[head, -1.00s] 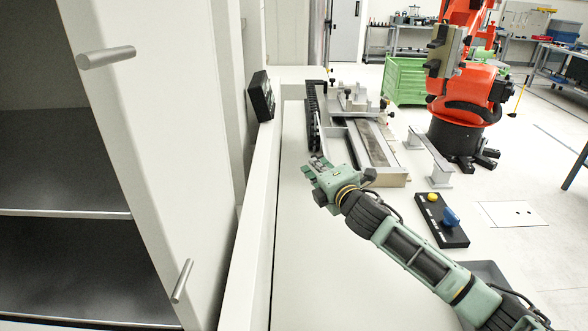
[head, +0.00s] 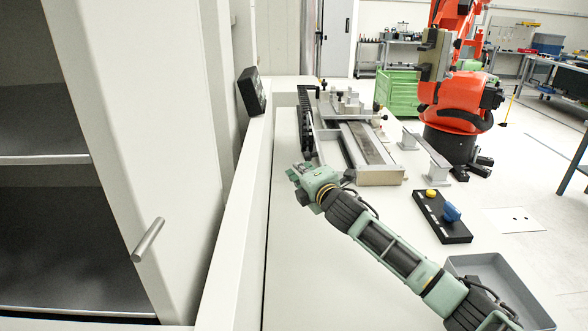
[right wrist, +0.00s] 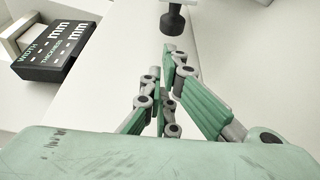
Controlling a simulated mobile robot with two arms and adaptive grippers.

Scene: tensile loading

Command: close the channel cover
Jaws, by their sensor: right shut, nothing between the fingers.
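The long metal channel fixture (head: 380,178) lies on the white bench, its length running away from me. A long black ribbed strip (head: 306,128) lies along its left side. I cannot tell which part is the channel cover. My right gripper (head: 296,172) is near the fixture's front left end, over bare bench, apart from it. In the right wrist view its fingers (right wrist: 168,62) are closed together and empty. A black knob (right wrist: 174,21) under a pale plate shows beyond the fingertips, not touched. My left gripper is not in view.
A black display box (head: 251,91) sits on the ledge at left; it also shows in the right wrist view (right wrist: 46,50). A black button panel (head: 440,216), a grey tray (head: 488,262) and a metal stand (head: 428,150) are to the right. An orange robot (head: 455,110) stands behind.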

